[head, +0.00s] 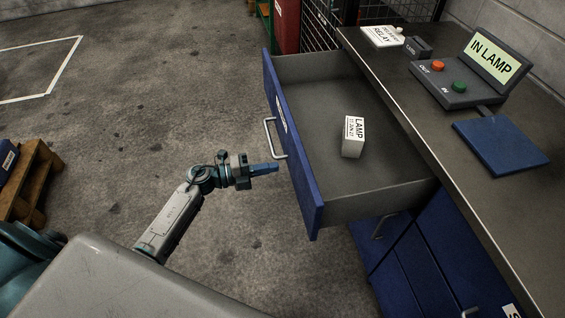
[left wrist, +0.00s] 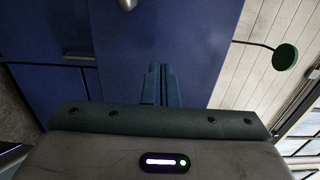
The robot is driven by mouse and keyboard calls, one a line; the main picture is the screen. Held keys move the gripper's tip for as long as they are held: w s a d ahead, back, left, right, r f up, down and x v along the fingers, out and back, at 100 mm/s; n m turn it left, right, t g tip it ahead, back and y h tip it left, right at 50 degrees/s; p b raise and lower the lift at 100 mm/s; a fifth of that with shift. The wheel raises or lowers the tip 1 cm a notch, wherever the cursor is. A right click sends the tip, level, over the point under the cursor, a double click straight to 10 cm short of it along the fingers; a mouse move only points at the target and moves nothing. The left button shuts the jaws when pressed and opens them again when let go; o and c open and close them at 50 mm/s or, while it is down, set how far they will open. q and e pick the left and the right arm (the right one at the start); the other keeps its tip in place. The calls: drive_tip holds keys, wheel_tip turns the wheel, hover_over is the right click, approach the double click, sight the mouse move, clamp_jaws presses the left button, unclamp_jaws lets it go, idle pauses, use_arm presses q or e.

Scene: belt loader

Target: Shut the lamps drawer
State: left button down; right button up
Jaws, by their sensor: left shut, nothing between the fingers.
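The lamps drawer, with a blue front (head: 291,150) and grey inside, stands pulled out from the workbench in the head view. A white box labelled LAMP (head: 354,137) lies inside it. The drawer's metal handle (head: 275,138) is on the outer side of the front. My left gripper (head: 277,167) is shut and empty, pointing at the drawer front just below the handle; a small gap seems to remain. In the left wrist view the shut fingers (left wrist: 160,72) point toward a blue panel (left wrist: 185,40), with a bit of handle at its top edge. My right gripper is not in view.
A wooden pallet (head: 32,180) stands at left. The floor around my left arm is clear.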

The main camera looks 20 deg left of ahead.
sight(293, 164)
use_arm(q)
drive_tip(key=shift+p+x, duration=0.35)
drive_tip(key=shift+x, duration=1.65)
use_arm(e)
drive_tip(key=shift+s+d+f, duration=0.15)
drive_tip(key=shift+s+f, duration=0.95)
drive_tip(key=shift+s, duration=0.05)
